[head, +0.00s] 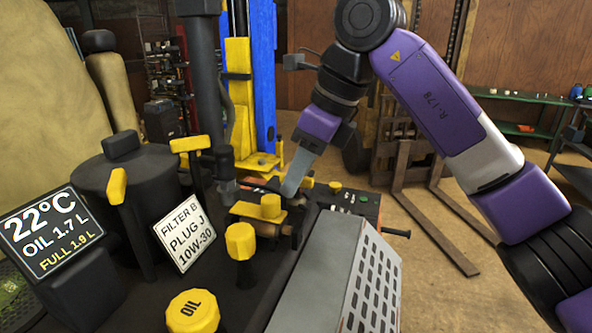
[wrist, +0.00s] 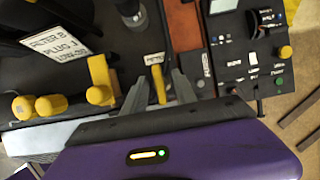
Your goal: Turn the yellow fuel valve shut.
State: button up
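In the wrist view a thin yellow lever (wrist: 159,84), which I take as the fuel valve, stands on the dark deck below a small label (wrist: 153,59) I cannot read. My gripper (wrist: 158,76) is open, with one grey finger on each side of the lever. Gaps show between the lever and both fingers, so it is not gripped. In the head view my gripper (head: 290,190) points down at the deck behind the grey perforated cover. The fingers largely hide the lever there.
A yellow knob (head: 240,241), a yellow OIL cap (head: 193,312) and yellow handles stand on the deck. A sign (head: 180,233) and a display (head: 50,230) are at left. The grey perforated cover (head: 372,285) is in front. A control panel (wrist: 250,45) lies right of my fingers.

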jog(key=shift+a+f, duration=0.1)
jog(key=shift+f, duration=0.1)
grip_shut()
